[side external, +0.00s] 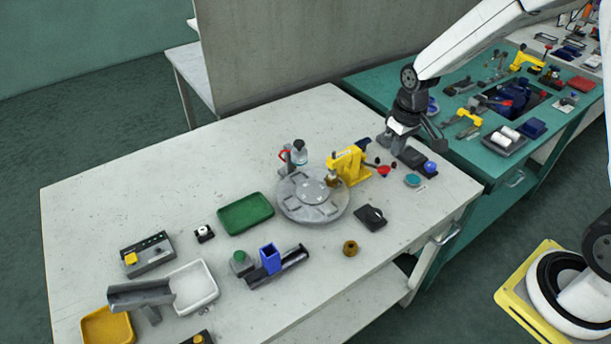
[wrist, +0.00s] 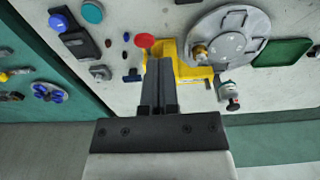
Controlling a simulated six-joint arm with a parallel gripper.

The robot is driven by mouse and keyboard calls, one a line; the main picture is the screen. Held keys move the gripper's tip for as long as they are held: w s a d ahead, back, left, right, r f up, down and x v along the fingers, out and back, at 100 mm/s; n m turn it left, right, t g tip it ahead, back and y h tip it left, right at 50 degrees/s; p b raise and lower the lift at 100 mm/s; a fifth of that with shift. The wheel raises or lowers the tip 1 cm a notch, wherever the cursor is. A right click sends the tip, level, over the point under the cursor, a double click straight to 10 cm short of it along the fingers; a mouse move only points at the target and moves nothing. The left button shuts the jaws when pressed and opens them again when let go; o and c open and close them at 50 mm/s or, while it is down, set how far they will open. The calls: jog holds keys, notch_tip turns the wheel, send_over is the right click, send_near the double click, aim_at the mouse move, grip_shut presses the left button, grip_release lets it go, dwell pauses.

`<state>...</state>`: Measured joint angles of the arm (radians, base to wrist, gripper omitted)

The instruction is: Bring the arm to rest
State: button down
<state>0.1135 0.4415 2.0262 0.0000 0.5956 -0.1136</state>
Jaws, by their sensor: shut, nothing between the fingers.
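My gripper (side external: 411,150) hangs above the far right part of the white table (side external: 130,205), at the edge by the teal bench. In the wrist view my gripper (wrist: 159,62) has its two fingers together with nothing between them. The yellow press (side external: 349,166) stands left of my gripper in the side view. In the wrist view the yellow press (wrist: 188,68) shows just beyond the fingertips. The gripper appears apart from it, above the table.
A grey round turntable (side external: 312,208) stands beside the press, with a green tray (side external: 246,214) to its left. A dark block with a blue ball (side external: 430,167) and a teal disc (side external: 412,180) lie near the gripper. The teal bench (side external: 462,145) behind is cluttered. The table's far left is clear.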

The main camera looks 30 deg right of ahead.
jog(key=s+a+r+t, duration=0.1)
jog(key=s+a, duration=0.1)
jog(key=s, duration=0.4)
jog(key=s+a+r, duration=0.1)
jog(key=s+a, duration=0.1)
jog(key=s, duration=0.4)
jog(key=shift+s+a+r+t, duration=0.3)
jog(key=shift+s+a+t, duration=0.05)
jog(key=shift+s+t, duration=0.05)
dwell(0.6)
